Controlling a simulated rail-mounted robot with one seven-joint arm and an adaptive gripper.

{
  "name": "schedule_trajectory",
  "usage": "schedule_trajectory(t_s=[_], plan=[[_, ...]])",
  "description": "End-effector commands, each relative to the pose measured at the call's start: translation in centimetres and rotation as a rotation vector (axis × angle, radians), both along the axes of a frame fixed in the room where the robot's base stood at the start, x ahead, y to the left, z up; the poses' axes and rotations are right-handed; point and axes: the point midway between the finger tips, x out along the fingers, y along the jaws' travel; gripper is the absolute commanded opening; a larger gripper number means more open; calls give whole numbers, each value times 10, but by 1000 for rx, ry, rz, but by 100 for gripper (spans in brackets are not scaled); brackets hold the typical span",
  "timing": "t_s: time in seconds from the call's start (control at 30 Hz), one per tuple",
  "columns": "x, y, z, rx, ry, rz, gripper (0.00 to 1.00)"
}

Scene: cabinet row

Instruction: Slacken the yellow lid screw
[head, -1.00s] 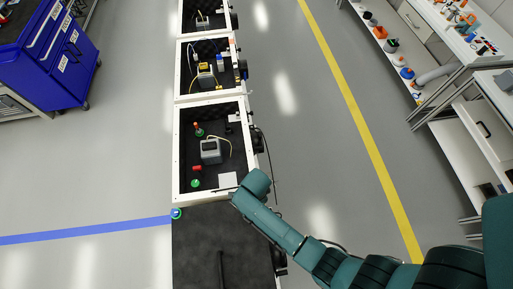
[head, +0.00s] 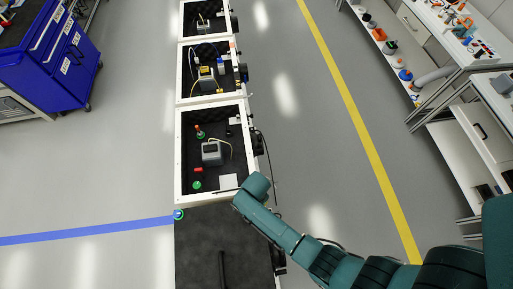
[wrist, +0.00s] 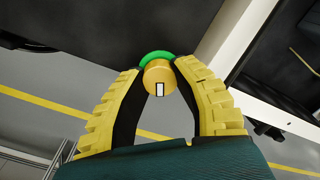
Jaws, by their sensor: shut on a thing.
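The yellow lid screw (wrist: 160,77) shows in the wrist view as an orange-yellow round knob with a small white rectangular mark on its face. A green ring (wrist: 155,56) sits behind it. My gripper (wrist: 158,70) has its two yellow ribbed fingers on either side of the knob, shut on it. In the head view the screw and fingertips cannot be made out. My arm's end there lies by the lower right corner of the nearest open white box (head: 179,150).
The nearest box holds a grey device (head: 211,152), a red block (head: 198,170) and a green knob (head: 197,185). More open boxes stand behind it. A dark panel (head: 205,255) lies in front. A blue cart (head: 50,65) stands left; shelving stands right.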

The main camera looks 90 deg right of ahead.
Motion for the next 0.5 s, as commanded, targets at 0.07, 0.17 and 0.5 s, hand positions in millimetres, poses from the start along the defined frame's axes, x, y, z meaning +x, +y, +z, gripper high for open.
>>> schedule_trajectory(t_s=[0.07, 0.17, 0.5], plan=[[0, 0, 2, 1, 2, 73, 0], [-1, 0, 2, 1, 2, 168, 0], [0, 0, 1, 0, 0, 490, 0]])
